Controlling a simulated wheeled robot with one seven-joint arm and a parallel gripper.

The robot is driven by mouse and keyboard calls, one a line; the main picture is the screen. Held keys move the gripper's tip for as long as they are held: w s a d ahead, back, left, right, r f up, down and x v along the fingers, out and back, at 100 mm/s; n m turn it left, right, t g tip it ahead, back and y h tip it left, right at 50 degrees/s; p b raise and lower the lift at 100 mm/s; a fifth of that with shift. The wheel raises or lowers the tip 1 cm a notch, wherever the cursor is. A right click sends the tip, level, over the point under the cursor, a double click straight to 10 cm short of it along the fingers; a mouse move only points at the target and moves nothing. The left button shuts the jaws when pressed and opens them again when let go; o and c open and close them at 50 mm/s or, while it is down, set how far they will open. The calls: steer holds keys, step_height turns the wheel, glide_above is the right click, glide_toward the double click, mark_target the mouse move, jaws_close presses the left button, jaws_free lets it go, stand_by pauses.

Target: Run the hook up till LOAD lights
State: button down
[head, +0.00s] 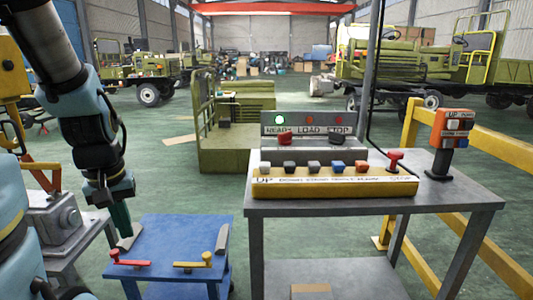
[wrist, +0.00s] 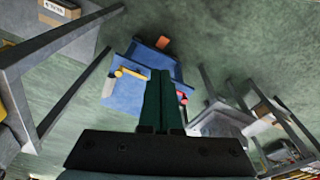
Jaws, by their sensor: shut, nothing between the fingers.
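My gripper (head: 125,236) hangs at the left, its green fingers pointing down near the blue cart. In the wrist view my gripper (wrist: 160,74) is shut and empty. The yellow control box (head: 330,184) sits on the grey table, well to the right of my gripper. I cannot make out the hook.
A blue cart (head: 180,232) with red and yellow handles stands between my gripper and the grey table (head: 375,206). An orange pendant (head: 453,130), also marked UP, stands at the table's right. Yellow railing (head: 480,250) runs beyond it. Trucks stand behind on open floor.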

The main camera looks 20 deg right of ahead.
steer(key=w+d+r+n+p, duration=0.1)
steer(key=w+d+r+n, duration=0.1)
steer(key=w+d+r, duration=0.3)
step_height(320, 180, up, 15)
steer(key=n+g+p, duration=0.2)
steer(key=n+p, duration=0.1)
steer(key=n, duration=0.8)
glide_above(265, 163)
steer(key=shift+s+r, duration=0.1)
steer(key=shift+r, duration=0.05)
step_height(265, 163, down, 14)
steer(key=p, duration=0.3)
steer(key=shift+a+p, duration=0.1)
steer(key=shift+p, duration=0.2)
